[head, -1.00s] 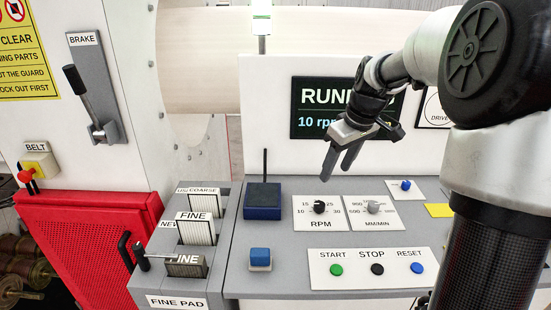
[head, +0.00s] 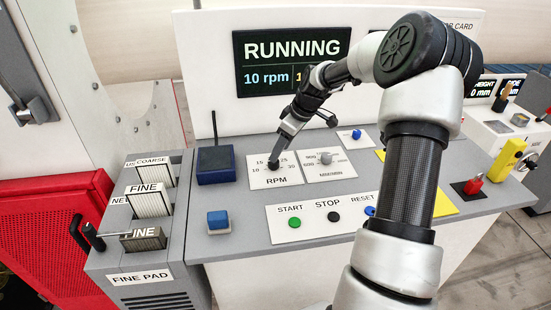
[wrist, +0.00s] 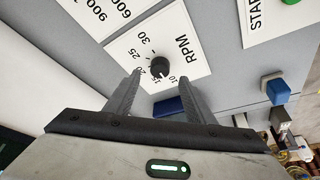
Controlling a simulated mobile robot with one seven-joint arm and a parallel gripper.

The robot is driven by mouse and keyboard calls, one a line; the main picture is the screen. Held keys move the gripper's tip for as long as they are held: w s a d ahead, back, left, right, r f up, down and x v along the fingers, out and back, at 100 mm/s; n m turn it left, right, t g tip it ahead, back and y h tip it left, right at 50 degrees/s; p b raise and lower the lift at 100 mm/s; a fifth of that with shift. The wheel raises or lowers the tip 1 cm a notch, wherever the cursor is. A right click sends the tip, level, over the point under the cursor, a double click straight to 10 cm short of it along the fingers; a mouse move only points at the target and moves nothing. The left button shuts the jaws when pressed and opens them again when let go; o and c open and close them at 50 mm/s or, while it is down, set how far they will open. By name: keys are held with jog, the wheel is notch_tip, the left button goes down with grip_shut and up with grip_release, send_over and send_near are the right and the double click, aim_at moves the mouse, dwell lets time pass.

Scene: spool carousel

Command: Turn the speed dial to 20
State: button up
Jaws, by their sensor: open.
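The speed dial is a small black knob (wrist: 160,67) on a white plate marked RPM (wrist: 172,50), with numbers from 10 to 30 around it. In the head view the RPM plate (head: 284,180) is on the sloping grey console, and my gripper's fingers partly hide the knob. My gripper (head: 277,152) points down at the dial; in the wrist view its open fingers (wrist: 161,74) appear on either side of the knob, with contact not clear. The knob's pointer is too small to read surely. The screen (head: 291,62) reads RUNNING and 10 rpm.
A MM/MIN dial plate (head: 328,165) is close on the right. START (head: 294,222), STOP (head: 333,216) and RESET buttons are in front. A dark blue box with an antenna (head: 215,165) and a blue block (head: 217,220) are to the left.

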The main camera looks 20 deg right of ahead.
jog(key=shift+x, duration=2.7)
jog(key=c, duration=1.1)
jog(key=shift+o, duration=0.2)
